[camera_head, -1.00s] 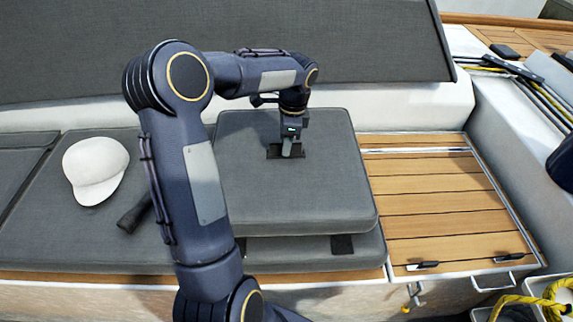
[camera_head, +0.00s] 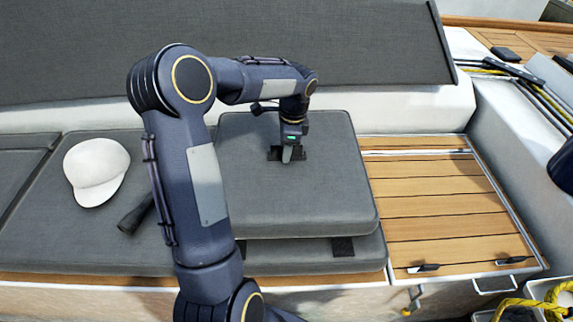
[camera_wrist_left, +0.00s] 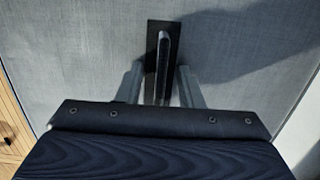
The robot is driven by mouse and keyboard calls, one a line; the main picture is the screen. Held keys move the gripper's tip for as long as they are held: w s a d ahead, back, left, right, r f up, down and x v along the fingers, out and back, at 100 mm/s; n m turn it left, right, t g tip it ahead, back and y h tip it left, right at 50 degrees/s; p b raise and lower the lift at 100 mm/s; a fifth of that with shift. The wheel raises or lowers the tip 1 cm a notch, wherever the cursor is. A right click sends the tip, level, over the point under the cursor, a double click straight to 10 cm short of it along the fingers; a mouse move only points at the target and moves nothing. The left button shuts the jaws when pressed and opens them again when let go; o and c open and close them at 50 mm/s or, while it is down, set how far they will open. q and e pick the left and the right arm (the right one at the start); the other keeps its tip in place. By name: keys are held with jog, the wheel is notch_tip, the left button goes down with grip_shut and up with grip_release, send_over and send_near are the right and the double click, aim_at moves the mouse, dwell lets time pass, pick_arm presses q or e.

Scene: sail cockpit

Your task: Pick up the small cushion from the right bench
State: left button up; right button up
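The small cushion (camera_head: 300,195) is a grey, square pad lying flat on the grey bench padding. A dark patch with an upright strap-like handle is on its top, towards the back; the handle (camera_wrist_left: 163,60) shows in the left wrist view. My left gripper (camera_head: 288,155) reaches down over this handle from above. In the left wrist view my left gripper (camera_wrist_left: 161,87) has its two fingers apart, one on each side of the handle, with gaps visible. The fingertips are close to the cushion top; contact cannot be told. My right gripper is not in view.
A white cap (camera_head: 96,172) and a dark cylindrical object (camera_head: 135,215) lie on the bench left of the cushion. A slatted wooden hatch (camera_head: 435,200) is to its right. A grey backrest (camera_head: 230,45) rises behind. Yellow rope (camera_head: 535,305) is at bottom right.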

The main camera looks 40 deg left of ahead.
pick_arm(q)
grip_shut()
dwell(1.4)
